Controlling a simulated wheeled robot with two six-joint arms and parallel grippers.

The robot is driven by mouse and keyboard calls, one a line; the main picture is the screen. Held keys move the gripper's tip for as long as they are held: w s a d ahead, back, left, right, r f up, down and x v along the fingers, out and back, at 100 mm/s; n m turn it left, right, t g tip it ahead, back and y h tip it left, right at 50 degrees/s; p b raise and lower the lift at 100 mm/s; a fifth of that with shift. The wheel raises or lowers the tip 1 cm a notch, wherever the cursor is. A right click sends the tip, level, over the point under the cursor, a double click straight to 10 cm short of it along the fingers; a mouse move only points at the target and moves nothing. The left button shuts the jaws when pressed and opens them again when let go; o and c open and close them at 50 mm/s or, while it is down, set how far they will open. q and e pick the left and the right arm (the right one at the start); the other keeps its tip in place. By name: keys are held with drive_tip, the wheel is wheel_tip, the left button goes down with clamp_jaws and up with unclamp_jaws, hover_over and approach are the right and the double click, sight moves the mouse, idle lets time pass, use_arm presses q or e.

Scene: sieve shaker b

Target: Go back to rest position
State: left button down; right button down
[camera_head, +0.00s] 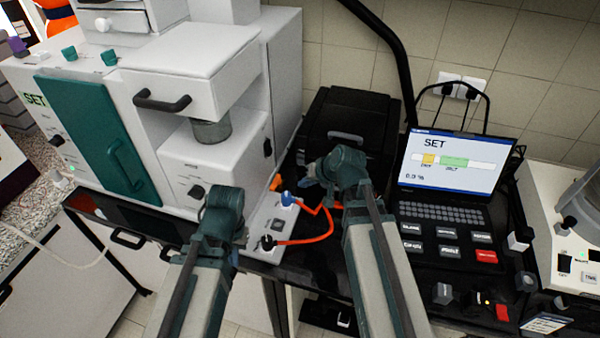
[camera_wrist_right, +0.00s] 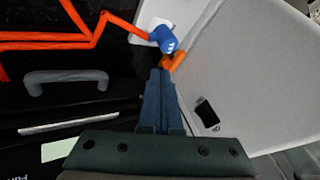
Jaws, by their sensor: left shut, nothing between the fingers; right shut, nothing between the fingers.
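My left gripper (camera_head: 222,203) is at the end of the left arm, in front of the white machine with the teal door; it is shut and empty, its fingertips mostly hidden by the wrist. My right gripper (camera_head: 320,171) is above the black bench, left of the laptop, in front of a black box. In the right wrist view its fingers (camera_wrist_right: 161,88) are together with nothing between them. Past the tips in that view are a blue plug (camera_wrist_right: 163,39) and an orange part; I cannot tell whether the tips touch them.
A white socket box (camera_head: 268,222) with an orange cable (camera_head: 318,238) lies between my arms. The white machine (camera_head: 180,60) stands left. The black box (camera_head: 350,125), the laptop (camera_head: 455,160) and a white device (camera_head: 560,230) stand to the right.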

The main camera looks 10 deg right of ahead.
drive_tip(key=s+f+n+g+h, duration=0.35)
drive_tip(key=s+g, duration=0.25)
drive_tip(key=s, duration=0.6)
drive_tip(key=s+a+f+n, duration=0.1)
drive_tip(key=s+a, duration=0.1)
drive_tip(key=a, duration=0.3)
drive_tip(key=s+a+f+n+h+b, duration=0.1)
drive_tip(key=s+a+n, duration=0.1)
drive_tip(key=a, duration=0.4)
drive_tip(key=shift+s+a+g, duration=0.15)
drive_tip(key=shift+s+g, duration=0.15)
drive_tip(key=shift+s, duration=0.25)
drive_tip(key=shift+f+h, duration=0.1)
drive_tip(key=shift+h, duration=0.15)
